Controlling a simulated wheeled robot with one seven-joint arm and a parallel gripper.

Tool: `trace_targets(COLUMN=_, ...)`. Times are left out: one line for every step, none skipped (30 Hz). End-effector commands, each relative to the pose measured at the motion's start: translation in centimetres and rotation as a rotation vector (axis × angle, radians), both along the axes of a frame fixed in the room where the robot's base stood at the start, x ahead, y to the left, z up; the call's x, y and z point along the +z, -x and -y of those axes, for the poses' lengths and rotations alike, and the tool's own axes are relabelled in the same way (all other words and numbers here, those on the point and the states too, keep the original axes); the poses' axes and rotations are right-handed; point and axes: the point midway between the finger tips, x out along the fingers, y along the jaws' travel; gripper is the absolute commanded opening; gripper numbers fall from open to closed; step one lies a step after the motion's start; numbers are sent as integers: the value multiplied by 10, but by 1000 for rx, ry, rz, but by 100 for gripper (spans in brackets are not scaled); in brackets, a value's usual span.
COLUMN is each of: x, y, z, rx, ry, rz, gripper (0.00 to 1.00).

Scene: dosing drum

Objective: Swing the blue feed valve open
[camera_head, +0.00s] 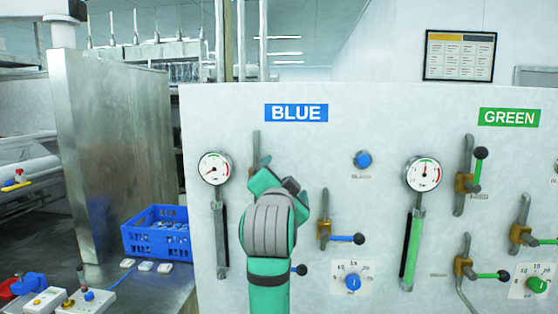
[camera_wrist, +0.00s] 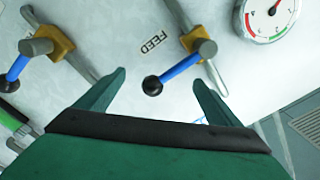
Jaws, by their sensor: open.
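The feed valve shows in the wrist view beside the FEED label (camera_wrist: 153,51). Its brass body (camera_wrist: 198,39) sits on a grey pipe (camera_wrist: 181,14). Its blue lever (camera_wrist: 180,66) ends in a black ball knob (camera_wrist: 152,85) and lies crosswise to the pipe. My gripper (camera_wrist: 158,79) is open, with a green finger on either side of the knob; I see no contact, though depth is hard to judge. In the head view my gripper (camera_head: 277,183) stands before the panel under the BLUE sign (camera_head: 296,113) and hides the feed valve.
A second blue-levered valve (camera_head: 324,228) is at the lower right of my gripper; it also shows in the wrist view (camera_wrist: 55,38). A black knob (camera_head: 301,270) shows below. A gauge (camera_head: 214,168) is at the left.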

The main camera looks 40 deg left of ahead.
Motion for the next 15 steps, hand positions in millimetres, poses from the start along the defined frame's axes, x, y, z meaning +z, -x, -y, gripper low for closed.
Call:
trace_targets(x=1, y=0, z=0, rx=-1, ry=0, rz=0, gripper=88)
trace_targets(x=2, y=0, z=0, rx=-1, ry=0, rz=1, gripper=88)
trace_targets(x=4, y=0, z=0, rx=-1, ry=0, rz=1, gripper=88)
trace_targets(x=5, y=1, z=-1, rx=1, ry=0, rz=1, gripper=88)
trace_targets(x=7, y=1, z=-2, rx=1, ry=-1, rz=1, gripper=88)
trace_targets(x=9, y=2, z=-3, rx=3, ry=-1, rz=1, gripper=88)
trace_targets(x=11, y=2, z=-3, rx=3, ry=-1, rz=1, gripper=88)
trace_targets(x=13, y=2, z=-4, rx=3, ry=-1, rz=1, gripper=88)
trace_targets(x=15, y=2, z=-4, rx=3, ry=-1, rz=1, gripper=88)
trace_targets(x=17, y=2, z=-3, rx=2, ry=-1, rz=2, gripper=88)
trace_targets(x=19, y=2, z=-3, rx=1, ry=-1, rz=2, gripper=88)
trace_targets(x=21, y=2, z=-3, rx=0, ry=-2, rz=2, gripper=88)
trace_targets(x=22, y=2, z=-2, rx=-1, ry=-2, rz=1, gripper=88)
trace_targets(x=23, y=1, z=-2, rx=-1, ry=-2, rz=1, gripper=88)
trace_targets(x=23, y=1, z=-1, rx=-3, ry=-2, rz=1, gripper=88)
